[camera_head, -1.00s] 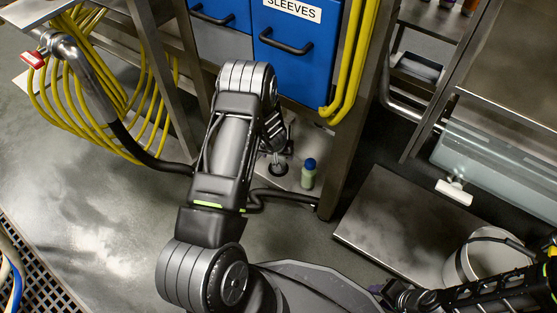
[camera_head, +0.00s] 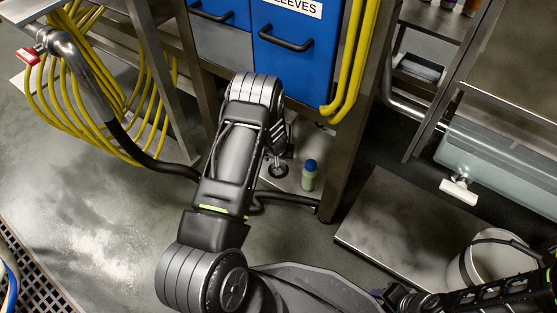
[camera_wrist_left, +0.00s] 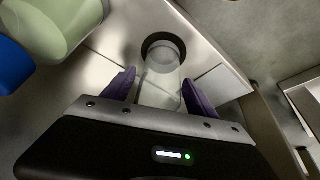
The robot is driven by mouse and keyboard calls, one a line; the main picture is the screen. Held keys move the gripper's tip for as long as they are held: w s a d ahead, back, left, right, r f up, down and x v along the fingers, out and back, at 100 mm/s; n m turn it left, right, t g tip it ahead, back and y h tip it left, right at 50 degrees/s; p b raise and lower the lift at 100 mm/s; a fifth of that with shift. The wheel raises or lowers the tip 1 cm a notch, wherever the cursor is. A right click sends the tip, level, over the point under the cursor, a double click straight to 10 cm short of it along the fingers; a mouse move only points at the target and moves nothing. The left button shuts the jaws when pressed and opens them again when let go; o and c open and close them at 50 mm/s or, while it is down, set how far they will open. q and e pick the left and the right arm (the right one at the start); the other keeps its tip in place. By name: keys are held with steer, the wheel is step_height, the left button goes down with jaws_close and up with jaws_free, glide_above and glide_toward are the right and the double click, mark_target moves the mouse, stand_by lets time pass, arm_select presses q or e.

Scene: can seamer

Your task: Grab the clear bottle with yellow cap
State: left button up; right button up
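In the left wrist view a clear, greyish cylinder (camera_wrist_left: 162,80) with a dark ring at its far end lies in line with the gap between my fingers. It may be the clear bottle, but I see no yellow cap. My left gripper (camera_wrist_left: 158,84) is open, with one purple finger on each side of it; contact cannot be told. In the head view my left arm hides most of that gripper. A pale green bottle with a blue cap (camera_head: 309,176) stands on the low shelf; it also shows in the left wrist view (camera_wrist_left: 50,25). My right gripper (camera_head: 386,295) is partly visible at the bottom.
Blue drawers (camera_head: 290,45) and a steel table leg (camera_head: 348,150) stand close to my left arm. Yellow hoses (camera_head: 70,100) hang at the left. A metal plate (camera_head: 400,225) and a white bucket (camera_head: 490,262) are at the right.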

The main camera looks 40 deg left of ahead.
arm_select(q)
steer(key=c, duration=1.2)
steer(key=shift+r, duration=0.1)
steer(key=shift+s+r+p, duration=0.15)
steer(key=shift+r+p, duration=0.55)
step_height(320, 180, up, 6)
steer(key=p, duration=0.3)
steer(key=shift+s+p, duration=0.15)
steer(key=shift+p, duration=0.15)
steer(key=s+p, duration=0.2)
steer(key=s, duration=1.7)
steer(key=shift+s+d+f, duration=0.2)
steer(key=shift+f, duration=0.1)
